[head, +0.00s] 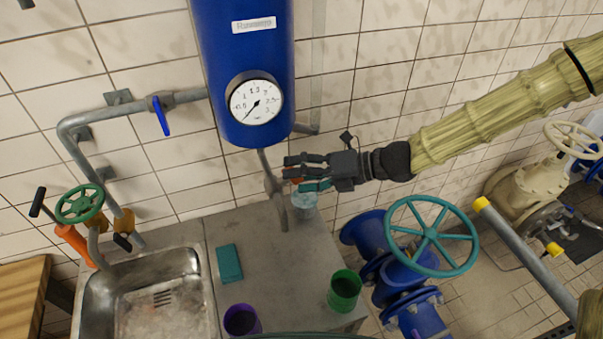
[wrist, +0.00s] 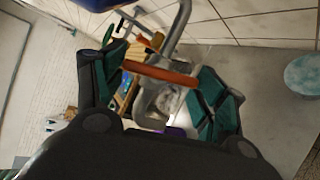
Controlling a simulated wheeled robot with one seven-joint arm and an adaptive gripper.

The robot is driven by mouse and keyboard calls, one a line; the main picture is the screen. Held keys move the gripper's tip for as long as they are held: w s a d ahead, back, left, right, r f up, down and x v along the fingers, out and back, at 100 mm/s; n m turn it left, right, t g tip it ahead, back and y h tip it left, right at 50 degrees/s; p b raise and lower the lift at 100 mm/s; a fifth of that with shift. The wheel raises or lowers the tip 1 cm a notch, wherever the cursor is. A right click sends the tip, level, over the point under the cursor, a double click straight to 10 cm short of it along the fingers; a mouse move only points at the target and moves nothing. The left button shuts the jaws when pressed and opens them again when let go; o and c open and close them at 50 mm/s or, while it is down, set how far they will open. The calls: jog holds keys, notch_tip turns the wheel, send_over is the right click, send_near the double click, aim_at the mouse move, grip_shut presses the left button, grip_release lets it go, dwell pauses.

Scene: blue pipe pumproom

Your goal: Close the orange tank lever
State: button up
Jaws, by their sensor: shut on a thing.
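The orange tank lever (wrist: 160,73) lies across between the fingers of my gripper (wrist: 165,95) in the wrist view. In the head view, only a small orange part of the lever (head: 297,180) shows, mostly hidden by my gripper (head: 308,172). The gripper is shut on the lever, with dark green finger pads on either side. The lever sits on the grey pipe (head: 268,170) under the blue tank (head: 240,60). The pipe curves down over the counter.
A pale blue cup (head: 304,205) stands below the gripper. A teal sponge (head: 229,263), green cup (head: 345,287) and purple cup (head: 241,320) are on the counter (head: 285,255). A sink (head: 150,295) is left, a teal handwheel (head: 430,236) right.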

jog(key=shift+w+r+m+h, duration=0.1)
jog(key=shift+r+m+h, duration=0.2)
jog(key=shift+m, duration=0.4)
jog(key=shift+f, duration=0.1)
jog(key=o, duration=1)
jog(key=shift+f, duration=0.1)
jog(key=shift+d, duration=0.1)
jog(key=v, duration=1.1)
jog(key=shift+d+r, duration=0.25)
jog(key=shift+d, duration=0.1)
